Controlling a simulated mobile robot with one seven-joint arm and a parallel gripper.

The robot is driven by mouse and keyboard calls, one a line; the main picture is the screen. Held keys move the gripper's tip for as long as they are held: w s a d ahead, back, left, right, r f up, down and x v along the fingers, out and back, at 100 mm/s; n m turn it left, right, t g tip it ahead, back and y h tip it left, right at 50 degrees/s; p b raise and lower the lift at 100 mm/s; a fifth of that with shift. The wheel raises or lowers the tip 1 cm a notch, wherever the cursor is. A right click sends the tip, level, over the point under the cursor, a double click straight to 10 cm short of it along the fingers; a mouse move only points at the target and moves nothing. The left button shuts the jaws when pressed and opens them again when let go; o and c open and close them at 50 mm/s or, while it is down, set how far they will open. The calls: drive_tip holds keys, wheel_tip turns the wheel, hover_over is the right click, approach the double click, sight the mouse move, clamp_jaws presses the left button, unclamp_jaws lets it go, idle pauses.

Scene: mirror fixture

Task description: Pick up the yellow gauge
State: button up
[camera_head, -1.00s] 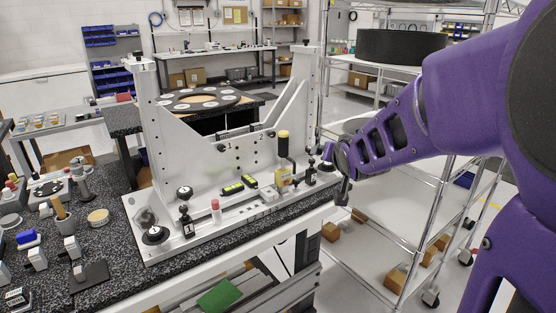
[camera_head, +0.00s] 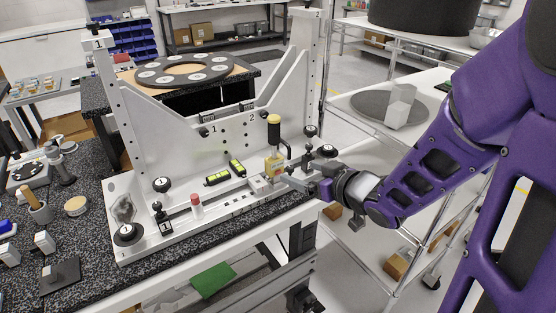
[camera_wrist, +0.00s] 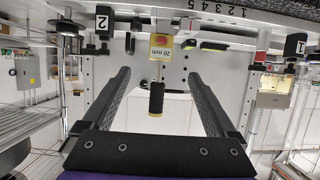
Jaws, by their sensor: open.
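The yellow gauge (camera_head: 275,165) stands upright on the ledge of the white fixture, right of its middle. It has a yellow block at the bottom and a black handle with a yellow top. In the wrist view, which looks upside down, its yellow block (camera_wrist: 161,46) has a "20 mm" label and its black handle (camera_wrist: 156,97) reaches into the space between the fingers. My gripper (camera_head: 294,180) is just right of the gauge in the head view. In the wrist view my gripper (camera_wrist: 159,74) is open and empty, with clear room on both sides of the handle.
The white fixture (camera_head: 180,120) rises behind the gauge. Black clamps (camera_head: 310,150) stand close on the right. Two yellow-and-black level-like pieces (camera_head: 226,174) and a red-capped white cylinder (camera_head: 196,206) are to the left. A wire shelf (camera_head: 400,145) is at the right.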

sight(278, 165)
drive_tip(key=b+x, duration=0.1)
drive_tip(key=x, duration=0.9)
drive_tip(key=shift+a+f, duration=0.1)
drive_tip(key=shift+f, duration=0.05)
drive_tip(key=shift+r+b+x, duration=0.15)
drive_tip(key=shift+x, duration=1.4)
drive_tip(key=shift+r+b+x, duration=0.15)
drive_tip(key=shift+x, duration=1.4)
drive_tip(key=shift+w+a, duration=0.1)
clamp_jaws()
